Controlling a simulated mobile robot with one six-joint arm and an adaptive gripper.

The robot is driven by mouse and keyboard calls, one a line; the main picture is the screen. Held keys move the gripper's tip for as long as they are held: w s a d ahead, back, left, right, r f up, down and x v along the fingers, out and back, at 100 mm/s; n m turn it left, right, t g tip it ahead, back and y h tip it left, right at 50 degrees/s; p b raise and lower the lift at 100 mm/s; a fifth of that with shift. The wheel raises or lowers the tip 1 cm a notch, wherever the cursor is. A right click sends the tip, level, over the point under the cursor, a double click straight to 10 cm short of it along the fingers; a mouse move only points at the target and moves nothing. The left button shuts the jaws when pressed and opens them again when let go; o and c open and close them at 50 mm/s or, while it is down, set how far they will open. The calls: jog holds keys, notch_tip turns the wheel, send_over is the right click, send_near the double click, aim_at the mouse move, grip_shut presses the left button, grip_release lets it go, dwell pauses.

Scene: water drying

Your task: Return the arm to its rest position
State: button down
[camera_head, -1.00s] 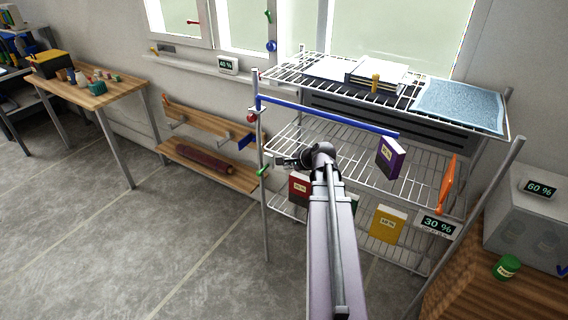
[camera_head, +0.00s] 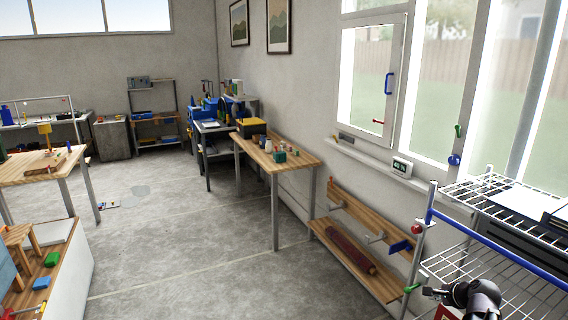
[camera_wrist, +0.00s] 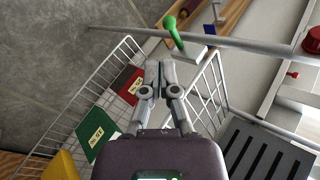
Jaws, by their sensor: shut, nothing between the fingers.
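My gripper (camera_wrist: 160,78) is shut and empty in the wrist view. Its fingers point toward a metal post of the wire rack, close to a green handle (camera_wrist: 172,32); I cannot tell whether they touch anything. In the head view only part of my dark wrist (camera_head: 474,298) shows at the lower right, in front of the wire rack (camera_head: 478,195), and the fingertips are hard to make out there.
The wrist view shows a red book (camera_wrist: 128,80), a green book (camera_wrist: 100,132) and a yellow book (camera_wrist: 62,166) by the rack's wires. In the head view, a blue bar (camera_head: 490,250) runs along the rack. A wall shelf (camera_head: 350,262) is left of it. Open floor (camera_head: 190,250) lies further left.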

jog(key=s+a+r+n+g+p, duration=0.1)
jog(key=s+a+n+g+p, duration=0.1)
jog(key=a+n, duration=0.4)
jog(key=s+a+n+g+h+p, duration=0.1)
jog(key=s+a+n+g+p, duration=0.2)
jog(key=a, duration=1)
jog(key=s+a+r+n+g+h+p, duration=0.1)
jog(key=s+a+n+g+p, duration=0.2)
jog(key=a+n, duration=0.6)
jog(key=shift+a+r+n+g, duration=0.4)
jog(key=shift+a+g, duration=0.1)
jog(key=shift+a, duration=0.3)
jog(key=shift+d, duration=0.1)
